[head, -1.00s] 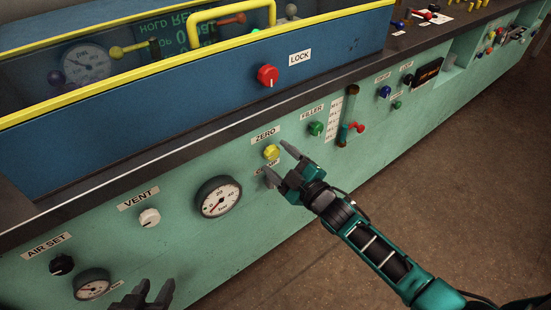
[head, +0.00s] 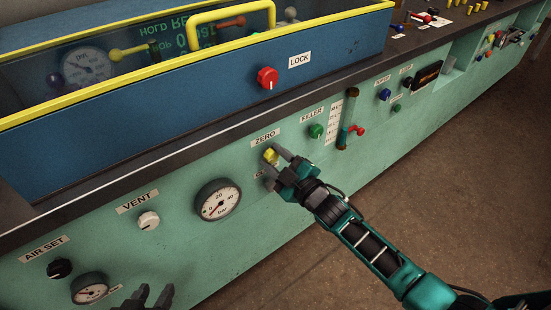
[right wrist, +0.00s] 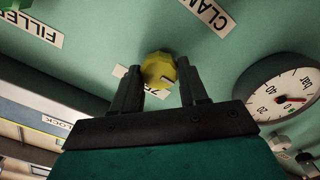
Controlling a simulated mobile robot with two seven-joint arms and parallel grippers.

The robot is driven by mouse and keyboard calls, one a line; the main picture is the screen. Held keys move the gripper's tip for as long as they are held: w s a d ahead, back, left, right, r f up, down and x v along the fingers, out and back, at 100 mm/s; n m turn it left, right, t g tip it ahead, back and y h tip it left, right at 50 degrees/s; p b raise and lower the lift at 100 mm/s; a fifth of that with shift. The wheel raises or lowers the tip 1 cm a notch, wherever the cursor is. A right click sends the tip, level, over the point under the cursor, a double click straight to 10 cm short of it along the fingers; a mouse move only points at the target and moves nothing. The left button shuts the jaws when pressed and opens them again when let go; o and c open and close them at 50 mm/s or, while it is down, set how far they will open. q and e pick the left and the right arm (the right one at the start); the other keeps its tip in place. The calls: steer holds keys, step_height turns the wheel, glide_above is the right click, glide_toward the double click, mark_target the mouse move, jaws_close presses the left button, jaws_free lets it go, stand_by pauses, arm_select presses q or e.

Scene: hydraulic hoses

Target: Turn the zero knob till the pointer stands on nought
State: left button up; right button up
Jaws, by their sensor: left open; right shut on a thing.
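The yellow zero knob (head: 270,155) sits on the green panel under the ZERO label (head: 265,137). My right gripper (head: 273,161) is shut on this knob, with one finger on each side. The knob (right wrist: 158,70) also shows between the fingers in the right wrist view, partly covering its label. The round bar gauge (head: 218,199) is to the left of the knob. Its red pointer lies toward the lower left in the head view, but its exact reading is too small to tell. My left gripper (head: 150,299) is open and empty at the bottom edge.
The white VENT knob (head: 148,220), black AIR SET knob (head: 60,268) and a small gauge (head: 90,288) are to the left. The green FILLER knob (head: 316,131) is to the right. The red LOCK knob (head: 267,78) is above, on the blue box.

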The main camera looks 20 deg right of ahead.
steer(key=shift+c, duration=0.8)
steer(key=shift+m, duration=0.3)
steer(key=m+p, duration=0.2)
steer(key=shift+r+m, duration=0.15)
steer(key=shift+m, duration=0.15)
steer(key=m+p, duration=0.1)
steer(key=m, duration=0.2)
steer(key=shift+d+m, duration=0.1)
steer(key=shift+m, duration=0.2)
steer(key=m, duration=0.3)
steer(key=shift+p, duration=0.3)
steer(key=shift+m, duration=1.2)
